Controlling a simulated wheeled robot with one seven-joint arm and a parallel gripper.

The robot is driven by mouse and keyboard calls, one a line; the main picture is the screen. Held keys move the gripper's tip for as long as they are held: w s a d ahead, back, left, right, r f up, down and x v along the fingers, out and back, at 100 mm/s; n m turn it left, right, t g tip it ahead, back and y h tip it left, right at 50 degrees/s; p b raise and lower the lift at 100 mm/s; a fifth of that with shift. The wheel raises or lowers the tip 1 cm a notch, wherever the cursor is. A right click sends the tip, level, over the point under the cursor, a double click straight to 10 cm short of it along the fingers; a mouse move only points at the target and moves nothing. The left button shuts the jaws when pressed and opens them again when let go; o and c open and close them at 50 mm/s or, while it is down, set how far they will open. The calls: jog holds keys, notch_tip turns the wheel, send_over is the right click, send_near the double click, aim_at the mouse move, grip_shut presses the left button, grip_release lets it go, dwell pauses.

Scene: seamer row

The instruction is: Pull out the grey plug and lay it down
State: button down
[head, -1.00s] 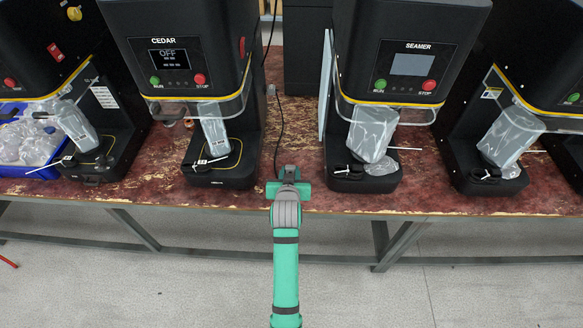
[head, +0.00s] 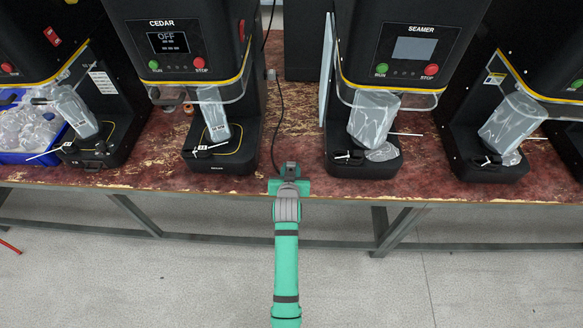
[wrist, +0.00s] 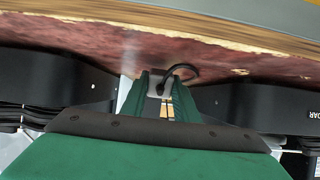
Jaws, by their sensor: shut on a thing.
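My gripper (head: 289,170) is over the front edge of the bench, between the CEDAR machine (head: 180,45) and the SEAMER machine (head: 412,50). It is shut on the grey plug (wrist: 157,80), a small grey block between the fingertips in the wrist view. In the head view the gripper mostly hides the plug. A black cord (head: 278,125) runs from the gripper up to a small grey fitting (head: 271,75) beside the CEDAR machine. The cord loops away from the fingertips in the wrist view. The CEDAR display (head: 168,42) reads OFF.
The worn red bench top (head: 300,110) is clear between the two machines. A pale upright panel (head: 327,70) stands left of the SEAMER machine. Further machines stand at both sides. A blue bin (head: 38,157) of clear containers is at the far left.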

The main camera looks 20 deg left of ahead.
jog(key=c, duration=1.3)
grip_release()
jog(key=shift+s, duration=0.1)
jog(key=shift+s, duration=0.15)
jog(key=v, duration=1)
jog(key=shift+r, duration=0.2)
jog(key=shift+s, duration=0.15)
